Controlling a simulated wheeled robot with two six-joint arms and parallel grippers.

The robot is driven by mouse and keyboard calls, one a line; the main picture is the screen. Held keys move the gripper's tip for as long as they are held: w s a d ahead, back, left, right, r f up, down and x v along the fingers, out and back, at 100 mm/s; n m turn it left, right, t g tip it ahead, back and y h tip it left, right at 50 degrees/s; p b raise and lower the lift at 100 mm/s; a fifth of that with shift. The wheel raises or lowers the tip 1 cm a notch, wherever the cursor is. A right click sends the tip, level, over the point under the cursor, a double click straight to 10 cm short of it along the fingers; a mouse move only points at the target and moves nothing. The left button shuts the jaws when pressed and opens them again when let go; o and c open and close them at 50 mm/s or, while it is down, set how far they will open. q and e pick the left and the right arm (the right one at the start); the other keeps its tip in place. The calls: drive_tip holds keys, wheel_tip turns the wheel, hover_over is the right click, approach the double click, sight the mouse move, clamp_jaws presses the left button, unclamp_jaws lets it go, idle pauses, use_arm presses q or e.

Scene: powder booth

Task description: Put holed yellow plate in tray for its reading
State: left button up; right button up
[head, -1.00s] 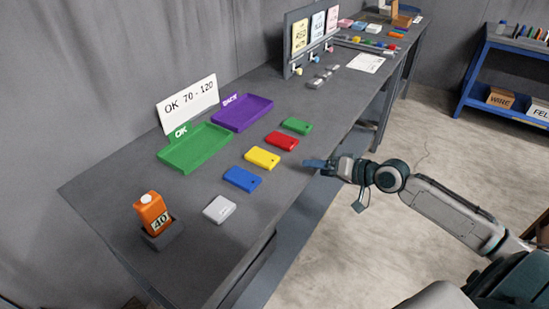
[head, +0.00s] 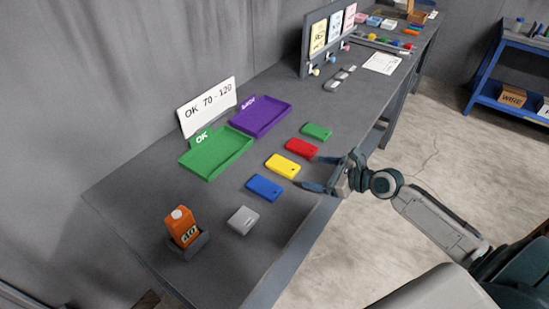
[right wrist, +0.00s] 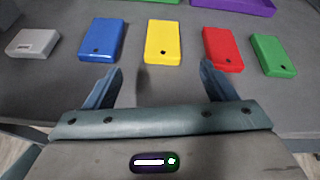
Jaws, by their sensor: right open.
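The yellow plate (head: 281,165) lies flat on the grey bench between the blue and red plates, with a small dark hole near its front end. It also shows in the right wrist view (right wrist: 163,40). My right gripper (head: 308,172) is open and empty at the bench's front edge, its fingers pointing at the yellow plate. In the right wrist view its fingertips (right wrist: 161,70) stand apart, short of the plate's near end. The green tray (head: 236,154), marked OK, and the purple tray (head: 281,119) lie behind the plates. A sign (head: 209,106) reads "OK 70 - 120". My left gripper is out of view.
A blue plate (head: 264,187), a red plate (head: 301,148) and a green plate (head: 316,131) share the row. A grey block (head: 242,220) and an orange gauge (head: 182,226) in a dark holder stand nearer. Bare bench separates plates and trays.

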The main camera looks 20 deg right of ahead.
sight(286, 166)
drive_tip(key=shift+w+a+m, duration=0.4)
drive_tip(key=shift+w+m, duration=0.2)
drive_tip(key=shift+m, duration=0.4)
drive_tip(key=shift+w+a+f, duration=0.1)
drive_tip(key=shift+w, duration=0.05)
drive_tip(key=x, duration=0.4)
drive_tip(key=shift+p, duration=0.4)
drive_tip(key=shift+w+a+f, duration=0.15)
drive_tip(key=shift+w+a, duration=0.05)
drive_tip(key=shift+w, duration=0.35)
drive_tip(key=p+x, duration=0.1)
drive_tip(key=x, duration=0.2)
drive_tip(key=shift+w+f, duration=0.2)
drive_tip(key=shift+w, duration=0.1)
drive_tip(key=shift+w+a+f, duration=0.2)
drive_tip(key=shift+w+f, duration=0.05)
drive_tip(key=shift+w, duration=0.15)
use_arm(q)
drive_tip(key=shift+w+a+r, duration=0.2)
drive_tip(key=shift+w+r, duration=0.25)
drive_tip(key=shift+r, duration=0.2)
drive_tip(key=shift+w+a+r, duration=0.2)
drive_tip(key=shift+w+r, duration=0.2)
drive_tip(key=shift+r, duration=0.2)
use_arm(e)
drive_tip(key=shift+s, duration=0.1)
